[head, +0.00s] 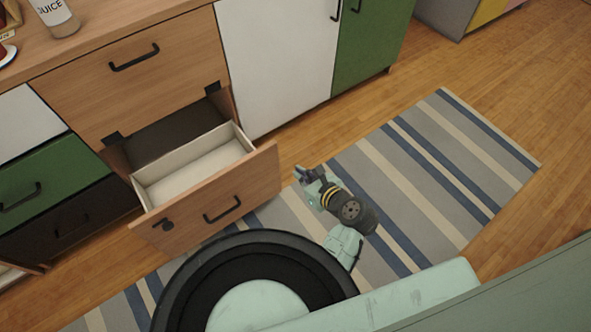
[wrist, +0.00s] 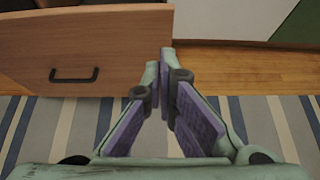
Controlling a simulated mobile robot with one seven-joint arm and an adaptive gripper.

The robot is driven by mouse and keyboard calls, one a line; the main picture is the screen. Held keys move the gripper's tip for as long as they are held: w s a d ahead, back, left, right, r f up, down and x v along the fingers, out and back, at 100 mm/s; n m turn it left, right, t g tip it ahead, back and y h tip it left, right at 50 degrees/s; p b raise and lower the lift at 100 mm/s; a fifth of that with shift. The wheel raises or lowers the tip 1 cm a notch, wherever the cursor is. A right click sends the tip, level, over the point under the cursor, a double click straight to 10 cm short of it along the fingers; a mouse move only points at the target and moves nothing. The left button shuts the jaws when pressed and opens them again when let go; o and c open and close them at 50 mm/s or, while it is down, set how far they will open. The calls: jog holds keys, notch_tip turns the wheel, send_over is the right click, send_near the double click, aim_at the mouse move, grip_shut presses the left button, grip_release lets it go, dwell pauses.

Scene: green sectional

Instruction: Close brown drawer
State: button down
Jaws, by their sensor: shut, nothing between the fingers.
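The brown wood-front drawer (head: 215,200) stands pulled out at the bottom of the cabinet in the head view. Its pale inside (head: 190,172) looks empty. A black handle (head: 222,209) is on its front, and the front and handle (wrist: 74,75) also show at the left in the wrist view. My gripper (head: 300,174) is shut and empty, just right of the drawer front's right end. In the wrist view my fingertips (wrist: 165,55) overlap the picture of the drawer's right edge; I cannot tell whether they touch it.
A closed brown drawer (head: 120,75) is above the open one. White (head: 278,55) and green (head: 370,40) doors are to the right. Another drawer (head: 15,275) stands out at the lower left. A striped rug (head: 420,180) covers the floor, and a bottle (head: 58,15) stands on the countertop.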

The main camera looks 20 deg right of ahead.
jog(key=shift+w+r+x, duration=0.15)
jog(key=shift+r+x, duration=0.15)
jog(key=shift+x, duration=1.75)
jog(key=shift+w+r+x, duration=0.15)
jog(key=shift+r+x, duration=0.15)
jog(key=shift+x, duration=1.75)
jog(key=shift+w+r+x, duration=0.2)
jog(key=shift+r+x, duration=0.1)
jog(key=shift+x, duration=1.75)
jog(key=shift+a, duration=0.2)
jog(key=w+a, duration=0.4)
jog(key=w, duration=1)
jog(key=w+a, duration=0.5)
jog(key=w, duration=0.9)
jog(key=shift+r+p, duration=0.15)
jog(key=shift+p, duration=0.15)
jog(key=shift+w+a+r, duration=0.15)
jog(key=shift+w, duration=0.05)
jog(key=shift+s, duration=0.15)
